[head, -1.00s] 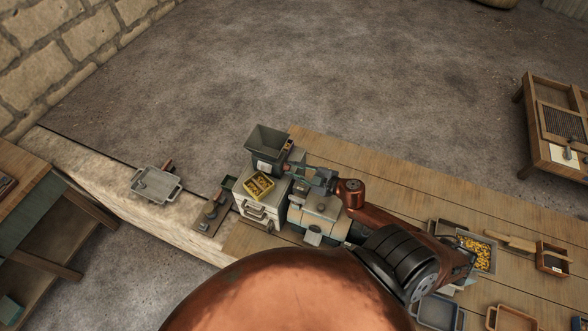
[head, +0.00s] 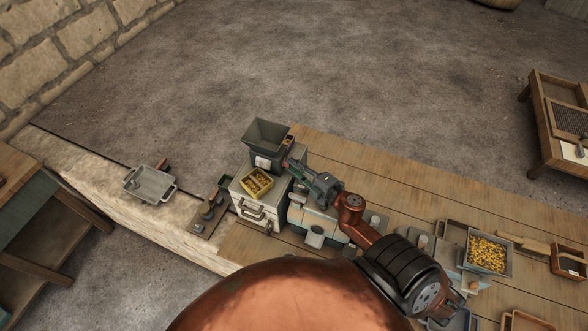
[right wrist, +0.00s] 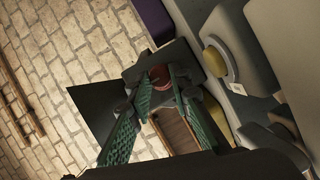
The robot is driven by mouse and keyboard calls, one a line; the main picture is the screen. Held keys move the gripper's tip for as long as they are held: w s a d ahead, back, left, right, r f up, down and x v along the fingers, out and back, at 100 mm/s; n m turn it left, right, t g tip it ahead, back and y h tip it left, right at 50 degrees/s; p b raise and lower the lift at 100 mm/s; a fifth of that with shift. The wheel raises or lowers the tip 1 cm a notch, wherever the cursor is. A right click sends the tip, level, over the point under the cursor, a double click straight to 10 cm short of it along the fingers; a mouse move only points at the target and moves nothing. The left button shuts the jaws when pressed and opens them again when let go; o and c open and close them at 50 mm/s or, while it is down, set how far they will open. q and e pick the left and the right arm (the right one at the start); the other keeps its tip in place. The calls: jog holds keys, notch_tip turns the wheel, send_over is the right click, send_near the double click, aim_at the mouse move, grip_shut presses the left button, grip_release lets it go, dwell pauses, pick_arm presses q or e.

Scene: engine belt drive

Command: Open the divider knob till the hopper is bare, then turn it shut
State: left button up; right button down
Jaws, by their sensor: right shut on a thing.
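The grey-green hopper (head: 266,138) stands on the machine left of centre in the head view, and I see no contents through its open top. In the right wrist view a round red-brown knob (right wrist: 159,76) sits against the dark housing. My right gripper (head: 290,164) reaches in from the right beside the hopper. Its green-padded fingers (right wrist: 158,92) are shut on the knob. The fingers partly cover the knob, and its angle is hard to read. My left gripper is not in view.
A yellow box (head: 257,183) sits on the pale cabinet (head: 252,204) below the hopper. A grey tray (head: 150,184) lies on the stone ledge to the left. A tray of yellow pieces (head: 487,253) stands at the right. Planks (head: 385,172) behind my right arm are clear.

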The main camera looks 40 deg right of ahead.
dwell(0.4)
jog(key=c, duration=1.8)
grip_release()
jog(key=shift+o, duration=0.2)
jog(key=s, duration=0.4)
jog(key=s+r, duration=0.1)
jog(key=s, duration=0.3)
jog(key=s+d, duration=0.1)
jog(key=s, duration=0.3)
jog(key=shift+r, duration=0.25)
jog(key=shift+w, duration=0.1)
jog(key=w+a+f, duration=0.1)
jog(key=w, duration=1.1)
jog(key=shift+f, duration=0.25)
jog(key=shift+s, duration=0.2)
